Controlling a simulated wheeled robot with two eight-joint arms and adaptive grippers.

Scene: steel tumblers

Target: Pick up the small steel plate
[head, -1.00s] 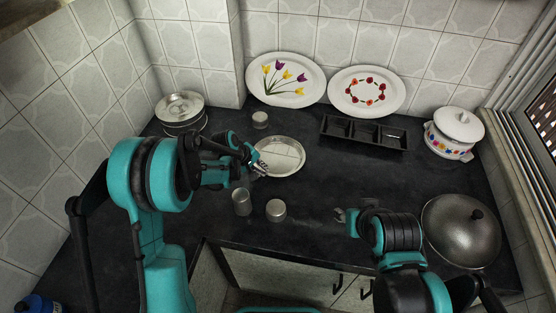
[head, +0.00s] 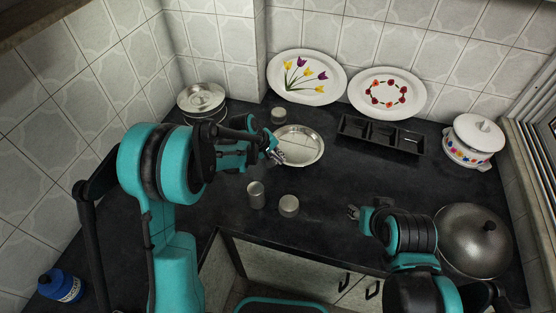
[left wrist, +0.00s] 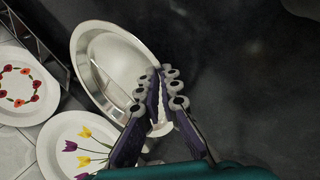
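The small steel plate (head: 312,148) is a round, shiny, rimmed dish lying on the dark counter in the head view. It also shows in the left wrist view (left wrist: 112,62). My left gripper (head: 279,157) is at the plate's near left rim. In the left wrist view its fingers (left wrist: 159,88) are a little apart, with a narrow gap between them, and overlap the lower right rim. I cannot tell whether they touch it. My right gripper (head: 353,212) is small in the head view, low over the counter to the right; its fingertips look apart and empty.
Two steel tumblers (head: 256,195) (head: 289,205) stand near the front edge, and a small steel container (head: 278,115) behind the plate. Oval plates (head: 305,95) (head: 388,95) lean on the wall. A black tray (head: 380,139), white pot (head: 473,155) and domed lid (head: 470,240) are right.

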